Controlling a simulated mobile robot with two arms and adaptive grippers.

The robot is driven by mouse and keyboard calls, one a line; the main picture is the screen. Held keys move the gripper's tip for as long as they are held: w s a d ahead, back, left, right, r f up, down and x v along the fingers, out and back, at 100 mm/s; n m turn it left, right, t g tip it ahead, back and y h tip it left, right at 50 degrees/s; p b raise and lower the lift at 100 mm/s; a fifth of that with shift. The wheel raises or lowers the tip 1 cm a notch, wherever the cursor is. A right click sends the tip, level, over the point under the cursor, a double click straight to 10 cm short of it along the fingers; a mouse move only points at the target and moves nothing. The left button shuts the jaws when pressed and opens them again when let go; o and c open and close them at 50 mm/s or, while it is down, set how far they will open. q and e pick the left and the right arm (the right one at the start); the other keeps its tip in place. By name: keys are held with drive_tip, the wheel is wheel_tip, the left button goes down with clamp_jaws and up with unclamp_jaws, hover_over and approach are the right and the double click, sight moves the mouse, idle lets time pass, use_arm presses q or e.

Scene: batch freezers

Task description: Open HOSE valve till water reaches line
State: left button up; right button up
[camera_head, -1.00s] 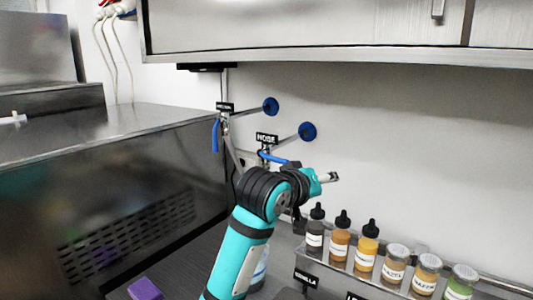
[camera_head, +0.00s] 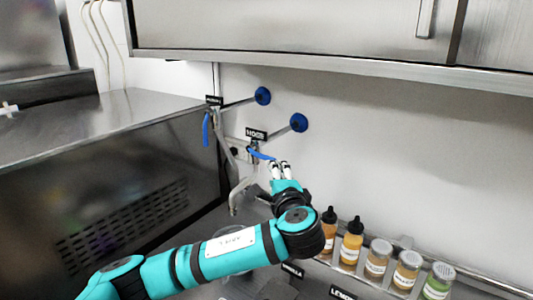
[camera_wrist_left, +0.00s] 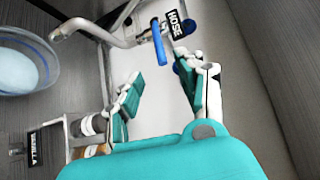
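The HOSE valve has a blue lever (camera_head: 261,155) under a black HOSE label (camera_head: 256,135) on the back wall. In the left wrist view, the blue lever (camera_wrist_left: 160,44) hangs below its label (camera_wrist_left: 175,24). My left gripper (camera_head: 280,166) is open and empty, just below and right of the lever in the head view. In the wrist view, the lever's end lies ahead of the gap between the fingers (camera_wrist_left: 160,84); contact cannot be told. A round container (camera_wrist_left: 20,94) with pale blue-white contents is at the left near the spout (camera_wrist_left: 70,27). No fill line is discernible. My right gripper is not in view.
A second tap with a blue handle (camera_head: 206,129) is left of the HOSE valve. A rack of bottles and jars (camera_head: 376,259) stands at the right. A steel machine (camera_head: 110,175) fills the left, and a cabinet (camera_head: 290,30) overhangs above.

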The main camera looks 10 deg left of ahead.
sight(267, 158)
use_arm(q)
drive_tip(key=shift+p+x, duration=2.15)
drive_tip(key=shift+x, duration=3.9)
clamp_jaws()
drive_tip(key=shift+f, duration=0.1)
